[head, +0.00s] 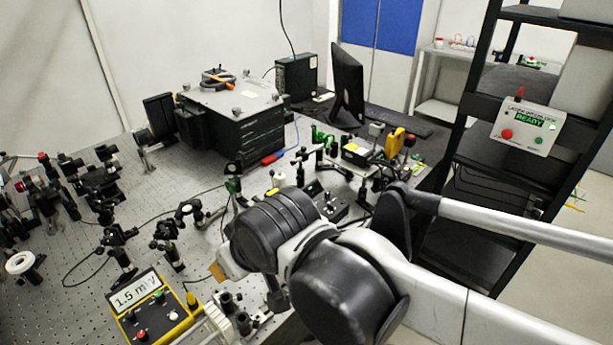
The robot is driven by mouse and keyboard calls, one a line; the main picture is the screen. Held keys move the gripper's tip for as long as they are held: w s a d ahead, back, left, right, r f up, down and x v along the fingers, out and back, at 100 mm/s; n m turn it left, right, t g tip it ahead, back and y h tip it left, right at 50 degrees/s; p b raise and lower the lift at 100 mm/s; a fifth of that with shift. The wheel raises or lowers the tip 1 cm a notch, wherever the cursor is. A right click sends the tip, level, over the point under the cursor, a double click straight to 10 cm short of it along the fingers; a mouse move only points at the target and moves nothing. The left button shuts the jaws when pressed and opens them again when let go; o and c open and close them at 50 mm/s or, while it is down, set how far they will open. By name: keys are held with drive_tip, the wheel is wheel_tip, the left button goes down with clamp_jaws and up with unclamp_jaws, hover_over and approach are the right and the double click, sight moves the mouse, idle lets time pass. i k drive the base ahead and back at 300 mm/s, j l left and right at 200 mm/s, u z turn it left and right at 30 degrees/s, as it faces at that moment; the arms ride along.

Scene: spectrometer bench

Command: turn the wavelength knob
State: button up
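A black box-shaped instrument with a pale metal top (258,101), which looks like the spectrometer, stands at the back of the optical bench. A round dark wheel or knob (213,73) sits on its top, with an orange piece across it. I cannot tell whether this is the wavelength knob, and no label is readable. My arm reaches in from the right, and its black wrist joints cover the front middle of the bench. My gripper's fingers do not show; they are hidden by or beyond the wrist. The wrist is well in front of the instrument, apart from it.
A yellow meter (150,312) reading about 1.5 m stands at the front left. Optics posts (107,184) crowd the left. A monitor (347,84) and small mounted devices (362,152) stand behind my arm. A black rack with a READY box (525,127) is at the right.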

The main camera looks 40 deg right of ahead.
sight(159, 296)
drive_tip(key=i+l+z, duration=0.1)
drive_tip(key=l+z, duration=0.2)
drive_tip(key=z, duration=0.15)
drive_tip(key=i+l+z, duration=0.2)
drive_tip(key=z, duration=0.3)
drive_tip(key=i+l+z, duration=0.2)
drive_tip(key=z, duration=0.25)
drive_tip(key=l, duration=0.1)
